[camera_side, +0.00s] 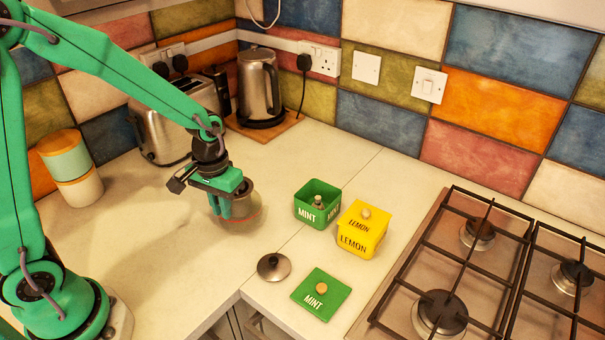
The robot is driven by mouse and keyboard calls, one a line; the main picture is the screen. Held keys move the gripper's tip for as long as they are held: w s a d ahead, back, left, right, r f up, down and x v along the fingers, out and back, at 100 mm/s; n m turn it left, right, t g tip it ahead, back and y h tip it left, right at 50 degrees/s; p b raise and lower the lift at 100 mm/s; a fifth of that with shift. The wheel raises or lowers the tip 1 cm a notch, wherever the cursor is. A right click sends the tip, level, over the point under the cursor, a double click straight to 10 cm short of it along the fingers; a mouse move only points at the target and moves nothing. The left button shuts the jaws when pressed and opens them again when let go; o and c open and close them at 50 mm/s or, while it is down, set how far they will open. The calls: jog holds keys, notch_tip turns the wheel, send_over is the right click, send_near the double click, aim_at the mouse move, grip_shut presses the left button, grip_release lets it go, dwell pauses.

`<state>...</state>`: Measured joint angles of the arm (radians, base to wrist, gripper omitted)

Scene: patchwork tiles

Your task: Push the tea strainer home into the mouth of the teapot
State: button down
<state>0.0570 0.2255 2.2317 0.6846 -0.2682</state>
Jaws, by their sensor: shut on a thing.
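The teapot (250,211) is a rounded, see-through vessel on the pale worktop, with a thin reddish line around its lower part. My gripper (223,211) is at the teapot, pointing down, and its green fingers cover the left part of it. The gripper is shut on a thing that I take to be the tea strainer. The strainer itself is hidden or too small to make out, so I cannot tell how deep it sits in the mouth. A round metal lid (273,267) lies on the worktop in front of the teapot.
An open green MINT box (316,210) with a small metal thing inside and a lidded yellow LEMON box (361,233) stand to the right. A green lid (321,294) lies nearer. The hob (470,270) is far right. The kettle (260,87) and toaster (165,130) stand behind.

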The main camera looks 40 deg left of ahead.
jog(key=shift+f, duration=0.3)
jog(key=c, duration=1.4)
grip_release()
jog(key=shift+o, duration=0.2)
jog(key=shift+r, duration=0.1)
jog(key=shift+r, duration=3.85)
jog(key=s+a+r+m+t, duration=0.2)
jog(key=s+r+t, duration=0.3)
jog(key=s+r, duration=0.5)
jog(key=shift+s+r+t, duration=0.3)
jog(key=shift+s+r, duration=0.05)
jog(key=shift+s, duration=0.5)
